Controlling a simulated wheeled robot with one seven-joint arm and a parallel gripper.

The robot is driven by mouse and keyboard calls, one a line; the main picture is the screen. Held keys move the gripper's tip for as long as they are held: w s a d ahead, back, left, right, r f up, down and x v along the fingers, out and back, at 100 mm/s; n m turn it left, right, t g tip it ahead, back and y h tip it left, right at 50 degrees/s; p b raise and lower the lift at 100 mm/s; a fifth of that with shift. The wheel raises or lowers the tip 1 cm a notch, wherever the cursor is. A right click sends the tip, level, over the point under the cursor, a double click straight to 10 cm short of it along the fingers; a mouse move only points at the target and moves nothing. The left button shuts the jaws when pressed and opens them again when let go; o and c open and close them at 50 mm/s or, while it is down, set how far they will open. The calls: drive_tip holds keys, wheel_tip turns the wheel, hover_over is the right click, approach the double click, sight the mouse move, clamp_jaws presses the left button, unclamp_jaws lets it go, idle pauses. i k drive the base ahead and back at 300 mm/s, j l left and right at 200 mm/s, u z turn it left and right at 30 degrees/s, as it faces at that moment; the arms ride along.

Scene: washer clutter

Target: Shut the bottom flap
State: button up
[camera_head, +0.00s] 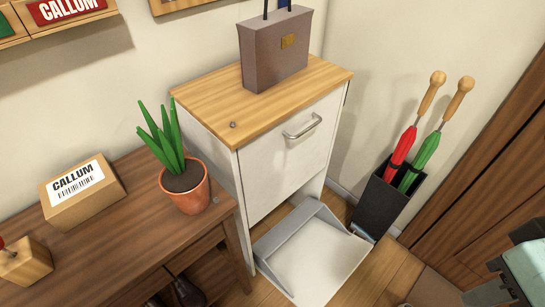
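The bottom flap (318,262) of the white cabinet (215,133) is open. It hangs folded out and down in front of the cabinet, close to the wooden floor, with its pale inner face and grey side pieces showing. The upper flap (292,150), with a metal handle (303,127), is shut. What seems to be my gripper (515,276) shows in part at the lower right edge, teal and dark, right of the open flap and apart from it. Its fingertips cannot be made out.
A black umbrella stand (385,201) with a red and a green umbrella stands close right of the flap. A wooden table (105,234) with a potted plant (184,180) and a box (82,192) is at left. A grey bag (275,50) stands on the cabinet.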

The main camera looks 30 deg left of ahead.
sight(309, 254)
drive_tip(key=l+u, duration=0.15)
drive_tip(key=u, duration=0.3)
drive_tip(key=l+u, duration=0.2)
drive_tip(key=u, duration=0.25)
drive_tip(key=l+u, duration=0.15)
drive_tip(key=u, duration=0.3)
drive_tip(key=k+l+u, duration=0.2)
drive_tip(key=l, duration=0.25)
drive_tip(key=k+l+u, duration=0.25)
drive_tip(key=l, duration=0.15)
drive_tip(key=k+l+u, duration=0.2)
drive_tip(key=l, duration=0.2)
drive_tip(key=k+l, duration=0.25)
drive_tip(key=l, duration=0.15)
